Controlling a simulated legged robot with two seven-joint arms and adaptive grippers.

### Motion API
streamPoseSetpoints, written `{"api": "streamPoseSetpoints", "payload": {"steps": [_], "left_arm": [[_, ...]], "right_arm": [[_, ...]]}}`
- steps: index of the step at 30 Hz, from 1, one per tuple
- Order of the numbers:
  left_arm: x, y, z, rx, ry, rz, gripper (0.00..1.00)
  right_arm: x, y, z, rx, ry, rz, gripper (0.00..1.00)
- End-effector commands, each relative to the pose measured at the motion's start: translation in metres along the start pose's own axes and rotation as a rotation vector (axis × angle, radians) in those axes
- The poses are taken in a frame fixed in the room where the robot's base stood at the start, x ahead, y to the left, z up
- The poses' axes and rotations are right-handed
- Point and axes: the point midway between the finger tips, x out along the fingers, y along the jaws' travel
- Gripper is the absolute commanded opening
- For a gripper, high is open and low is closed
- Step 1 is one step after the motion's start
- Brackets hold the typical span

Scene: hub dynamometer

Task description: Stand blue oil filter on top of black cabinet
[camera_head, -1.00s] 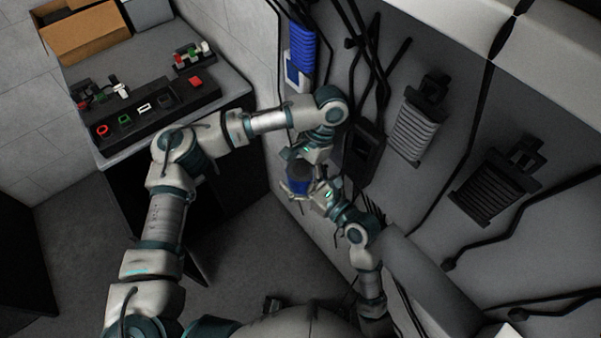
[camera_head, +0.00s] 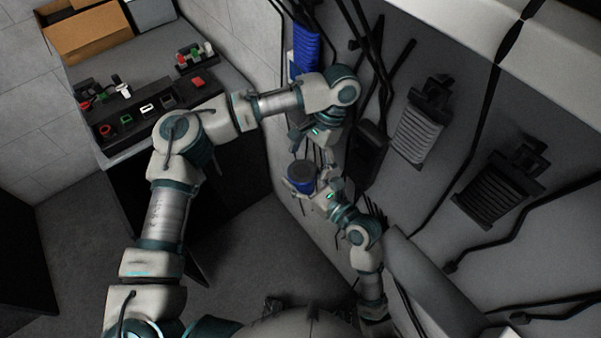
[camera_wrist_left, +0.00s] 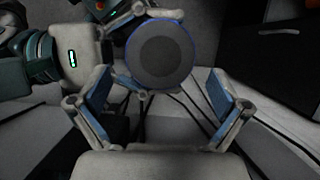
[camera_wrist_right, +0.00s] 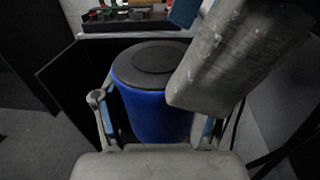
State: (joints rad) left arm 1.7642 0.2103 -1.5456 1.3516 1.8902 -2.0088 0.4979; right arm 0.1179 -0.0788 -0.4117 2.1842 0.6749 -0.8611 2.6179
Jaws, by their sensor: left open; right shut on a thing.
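The blue oil filter (camera_head: 301,180), a blue cylinder with a dark round top, is upright in my right gripper (camera_head: 313,190). In the right wrist view the blue filter body (camera_wrist_right: 158,112) sits between the fingers of that gripper. My left gripper (camera_head: 308,143) is open and empty, just above the filter. The left wrist view shows the filter's dark top (camera_wrist_left: 160,55) beyond the open left fingers (camera_wrist_left: 157,95). A black cabinet (camera_head: 235,180) with a grey top stands to the left of the grippers, partly hidden by my left arm. A black front with a handle (camera_wrist_left: 290,60) shows in the left wrist view.
Control boxes with coloured buttons (camera_head: 150,112) and an open cardboard box (camera_head: 85,30) take up much of the grey top. Cables and finned units (camera_head: 418,135) line the wall at right. A blue ribbed part (camera_head: 305,50) is near the back corner. Grey floor is open below.

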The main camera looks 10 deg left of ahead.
Motion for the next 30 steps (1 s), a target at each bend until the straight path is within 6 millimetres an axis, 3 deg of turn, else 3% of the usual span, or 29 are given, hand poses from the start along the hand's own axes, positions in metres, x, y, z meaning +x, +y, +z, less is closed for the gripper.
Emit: {"api": "streamPoseSetpoints", "payload": {"steps": [3,8,14,18,22,30], "left_arm": [[-0.016,-0.001,-0.001,-0.002,0.001,-0.002,1.00],[-0.022,-0.015,-0.006,0.053,0.071,0.012,1.00],[-0.019,-0.072,-0.028,0.284,0.359,-0.022,1.00],[0.032,-0.092,-0.051,0.220,0.381,-0.033,1.00],[0.092,-0.094,-0.068,0.088,0.339,-0.007,1.00],[0.230,-0.029,-0.113,0.057,0.372,0.271,1.00]], "right_arm": [[0.000,0.000,0.001,0.000,-0.002,0.000,0.24],[0.000,0.000,0.001,0.000,-0.003,-0.001,0.24],[0.000,0.000,0.001,-0.001,-0.003,-0.001,0.24],[0.000,0.000,0.001,0.000,-0.003,0.000,0.24],[0.000,-0.001,0.001,0.000,-0.003,-0.001,0.24],[-0.002,-0.001,0.001,0.000,-0.005,-0.001,0.24]]}}
